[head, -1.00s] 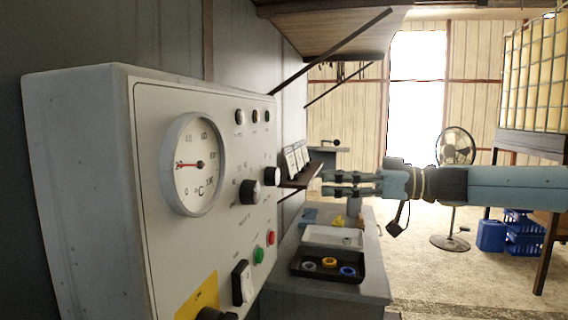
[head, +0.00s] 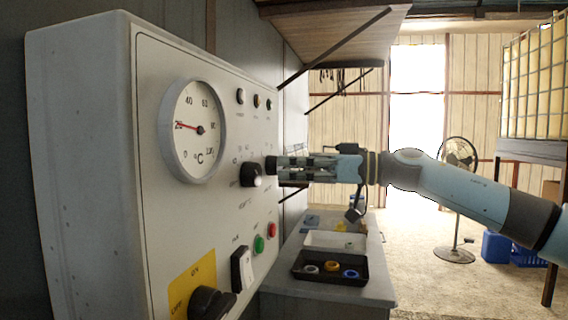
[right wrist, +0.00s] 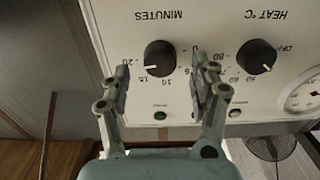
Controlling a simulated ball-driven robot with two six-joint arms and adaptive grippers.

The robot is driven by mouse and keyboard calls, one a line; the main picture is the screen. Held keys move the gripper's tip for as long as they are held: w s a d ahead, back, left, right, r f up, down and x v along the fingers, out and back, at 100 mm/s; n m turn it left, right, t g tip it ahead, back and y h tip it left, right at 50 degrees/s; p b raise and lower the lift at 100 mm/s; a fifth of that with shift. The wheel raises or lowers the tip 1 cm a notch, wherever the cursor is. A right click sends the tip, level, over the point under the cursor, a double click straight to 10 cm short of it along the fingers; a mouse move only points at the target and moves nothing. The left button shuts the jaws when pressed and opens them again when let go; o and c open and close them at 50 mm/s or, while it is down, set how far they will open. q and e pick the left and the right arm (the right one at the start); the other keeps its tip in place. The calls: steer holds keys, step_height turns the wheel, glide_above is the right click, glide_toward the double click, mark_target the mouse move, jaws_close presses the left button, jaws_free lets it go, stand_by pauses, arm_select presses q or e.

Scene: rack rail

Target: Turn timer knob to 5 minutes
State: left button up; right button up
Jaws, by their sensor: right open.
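The timer knob (right wrist: 158,58) is black and round, under the word MINUTES in the upside-down right wrist view. Its white mark points near 15. My right gripper (right wrist: 162,74) is open, with one finger on each side of the knob in that view; I cannot tell whether they touch it. In the head view my right gripper (head: 276,167) reaches in from the right to the panel and mostly hides the timer knob. My left gripper is out of view.
The heat knob (head: 250,175) sits beside the timer knob, close to my fingers. The white control panel (head: 225,215) also bears a temperature dial (head: 192,130), lamps, buttons and a main switch (head: 207,302). Below, a black tray (head: 330,279) holds coloured rings.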

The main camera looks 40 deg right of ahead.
steer(key=shift+x, duration=1.15)
steer(key=c, duration=1.2)
steer(key=shift+o, duration=0.2)
